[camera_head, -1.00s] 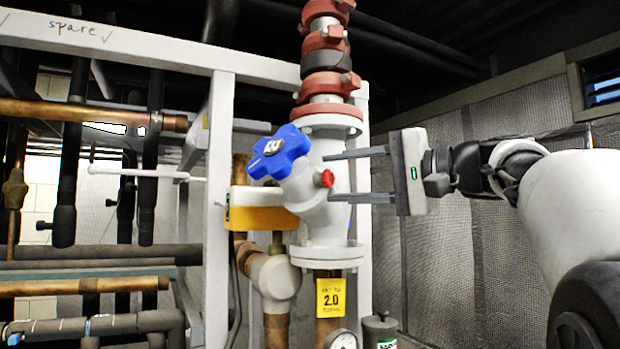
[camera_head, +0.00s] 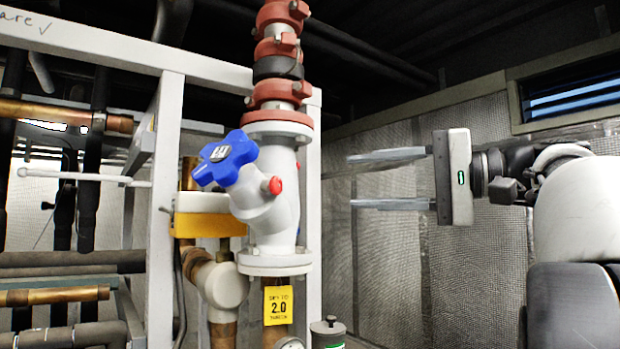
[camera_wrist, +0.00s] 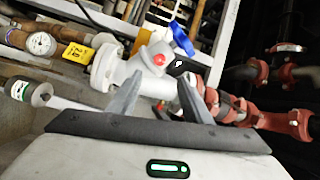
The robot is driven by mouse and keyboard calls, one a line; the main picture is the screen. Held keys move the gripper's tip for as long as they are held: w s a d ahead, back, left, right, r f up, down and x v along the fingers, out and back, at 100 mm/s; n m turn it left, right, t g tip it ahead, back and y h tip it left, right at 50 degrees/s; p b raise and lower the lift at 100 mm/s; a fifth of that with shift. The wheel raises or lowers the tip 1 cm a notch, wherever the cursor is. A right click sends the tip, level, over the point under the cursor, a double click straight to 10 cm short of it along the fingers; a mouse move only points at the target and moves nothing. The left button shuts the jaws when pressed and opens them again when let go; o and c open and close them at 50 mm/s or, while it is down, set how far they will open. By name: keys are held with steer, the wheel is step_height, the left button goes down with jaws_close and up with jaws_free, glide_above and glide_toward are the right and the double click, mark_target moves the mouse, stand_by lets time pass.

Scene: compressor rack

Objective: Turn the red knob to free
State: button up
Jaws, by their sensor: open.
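In the wrist view the red knob (camera_wrist: 158,59) shows beyond the gap between the fingers. A blue star-shaped handwheel (camera_head: 226,160) is on the valve's upper left. My gripper (camera_head: 370,180) is open and empty, to the right of the valve and apart from it, with its fingers pointing left toward the pipe. In the wrist view my gripper (camera_wrist: 158,95) has its two fingers spread on either side of the knob's line of sight.
A white frame post (camera_head: 165,200) stands left of the valve. Red couplings (camera_head: 278,60) are above it. A yellow tag (camera_head: 278,305), a gauge and a dark canister (camera_head: 328,332) are below. Free room lies between the valve and my gripper, before the mesh-covered wall (camera_head: 390,260).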

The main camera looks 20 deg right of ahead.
steer(key=shift+v, duration=1.75)
